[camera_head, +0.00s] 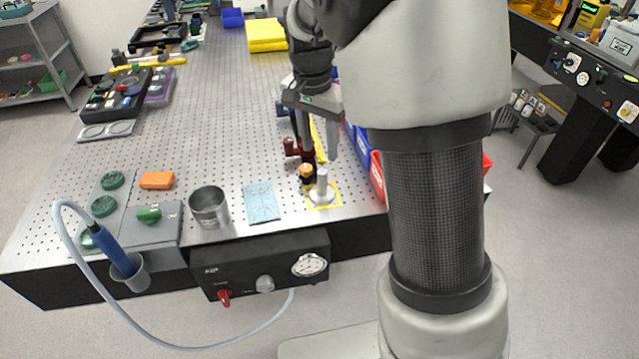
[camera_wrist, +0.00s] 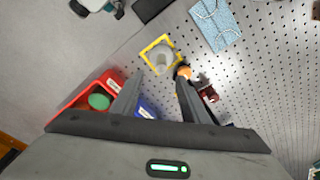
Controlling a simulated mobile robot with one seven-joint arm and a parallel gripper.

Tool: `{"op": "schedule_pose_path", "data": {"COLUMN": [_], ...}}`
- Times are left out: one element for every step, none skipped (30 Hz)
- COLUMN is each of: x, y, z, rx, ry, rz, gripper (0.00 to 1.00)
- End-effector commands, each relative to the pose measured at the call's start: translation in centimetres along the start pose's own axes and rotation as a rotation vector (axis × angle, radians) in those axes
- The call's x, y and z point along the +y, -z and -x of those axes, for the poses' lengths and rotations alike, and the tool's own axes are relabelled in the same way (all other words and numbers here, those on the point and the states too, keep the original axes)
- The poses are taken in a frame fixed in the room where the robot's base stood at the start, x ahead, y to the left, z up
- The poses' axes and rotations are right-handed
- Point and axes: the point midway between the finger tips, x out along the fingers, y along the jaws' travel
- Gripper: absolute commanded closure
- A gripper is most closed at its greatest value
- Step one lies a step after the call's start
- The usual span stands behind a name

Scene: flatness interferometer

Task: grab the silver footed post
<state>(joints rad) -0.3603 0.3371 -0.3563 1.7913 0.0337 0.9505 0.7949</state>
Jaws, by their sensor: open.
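The silver footed post (camera_head: 322,187) stands upright on its round foot near the table's front right edge, inside a yellow square outline (camera_head: 337,204). In the wrist view the post (camera_wrist: 161,56) is seen from above, just beyond the fingertips. My gripper (camera_head: 319,148) is open and empty, pointing down above and slightly behind the post. In the wrist view its two fingers (camera_wrist: 160,82) are spread, and the post lies ahead of the gap, not between them.
An orange-topped post (camera_head: 306,172) and a red-knobbed mount (camera_head: 293,147) stand close behind and left of the post. Blue and red bins (camera_head: 377,172) line the right edge. A blue cloth (camera_head: 261,202) and metal cup (camera_head: 209,206) lie left.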

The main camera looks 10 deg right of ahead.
Motion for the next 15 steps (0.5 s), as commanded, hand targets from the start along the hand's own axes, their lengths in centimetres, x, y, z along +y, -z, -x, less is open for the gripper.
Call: {"op": "schedule_pose_path", "data": {"x": [0.1, 0.1, 0.1, 0.1, 0.1, 0.1, 0.1, 0.1, 0.1, 0.1, 0.0, 0.0, 0.0, 0.0, 0.0], "y": [0.0, -0.1, 0.0, 0.0, 0.0, 0.0, 0.0, 0.0, 0.0, 0.0, 0.0, 0.0, 0.1, 0.1, 0.1], "z": [-1.4, -2.0, -2.8, -3.3, -3.8, -4.4, -4.7, -5.1, -5.4, -5.5, -5.7, -5.8, -6.0, -6.3, -6.7], "rx": [-0.002, -0.003, -0.003, -0.003, -0.001, -0.001, -0.001, -0.001, -0.001, -0.001, -0.001, -0.001, -0.001, -0.001, -0.001], "ry": [-0.004, -0.004, -0.003, -0.004, -0.003, -0.002, -0.002, -0.001, -0.001, 0.0, 0.0, 0.0, 0.0, 0.0, -0.001], "rz": [-0.001, -0.001, -0.001, 0.0, 0.0, 0.0, 0.0, -0.001, -0.001, -0.001, -0.001, -0.001, -0.001, -0.001, 0.0], "gripper": [0.59, 0.59, 0.59, 0.59, 0.59, 0.59, 0.59, 0.59, 0.59, 0.59, 0.59, 0.59, 0.59, 0.59, 0.59]}}
